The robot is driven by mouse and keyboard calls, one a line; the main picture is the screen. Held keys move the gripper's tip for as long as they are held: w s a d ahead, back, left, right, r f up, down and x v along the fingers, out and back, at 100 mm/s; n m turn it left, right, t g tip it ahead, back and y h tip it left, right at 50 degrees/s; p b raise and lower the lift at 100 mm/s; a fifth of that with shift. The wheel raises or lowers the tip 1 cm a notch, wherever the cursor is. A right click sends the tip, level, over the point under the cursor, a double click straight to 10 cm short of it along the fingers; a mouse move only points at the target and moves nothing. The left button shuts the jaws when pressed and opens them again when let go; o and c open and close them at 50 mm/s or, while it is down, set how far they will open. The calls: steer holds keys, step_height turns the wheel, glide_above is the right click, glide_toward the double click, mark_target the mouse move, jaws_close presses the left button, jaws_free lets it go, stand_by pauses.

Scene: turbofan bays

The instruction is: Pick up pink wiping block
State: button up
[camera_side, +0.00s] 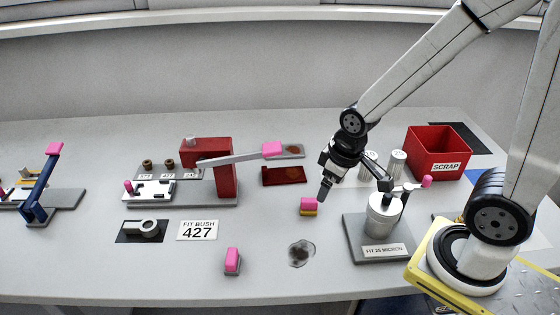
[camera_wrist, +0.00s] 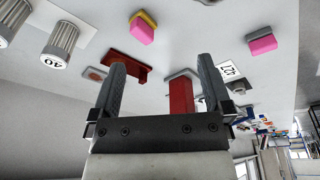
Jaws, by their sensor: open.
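A small pink block with a yellow layer under it (camera_side: 309,204) stands on the table in the middle of the side view. It also shows at the top of the wrist view (camera_wrist: 143,31). A second pink block on a grey base (camera_side: 232,260) stands nearer the front edge and appears at the upper right of the wrist view (camera_wrist: 261,42). The frames do not label either as the wiping block. My gripper (camera_side: 354,190) is open and empty, above and just right of the yellow-layered block. Its two fingers frame the wrist view (camera_wrist: 162,65), with that block outside them.
A dark smudge (camera_side: 302,253) marks the table between the two blocks. A grey stand with a metal cylinder (camera_side: 383,215) is close on the right. A dark red tray (camera_side: 284,176) and red press (camera_side: 222,170) stand behind left; a red scrap bin (camera_side: 438,153) stands behind right.

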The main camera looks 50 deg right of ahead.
steer(key=w+f+n, duration=0.1)
steer(key=w+n, duration=0.1)
steer(key=n, duration=0.4)
steer(key=n+g, duration=0.2)
steer(key=n, duration=1.6)
glide_above(310, 200)
step_height(310, 200, down, 4)
steer(key=shift+s+a+f, duration=0.15)
steer(key=shift+f, duration=0.05)
steer(key=shift+f, duration=0.15)
steer(key=shift+f, duration=1.2)
steer(key=shift+w+f, duration=0.15)
steer(key=shift+f, duration=1.15)
steer(key=shift+w+f, duration=0.1)
steer(key=shift+f, duration=1.2)
steer(key=shift+c, duration=0.2)
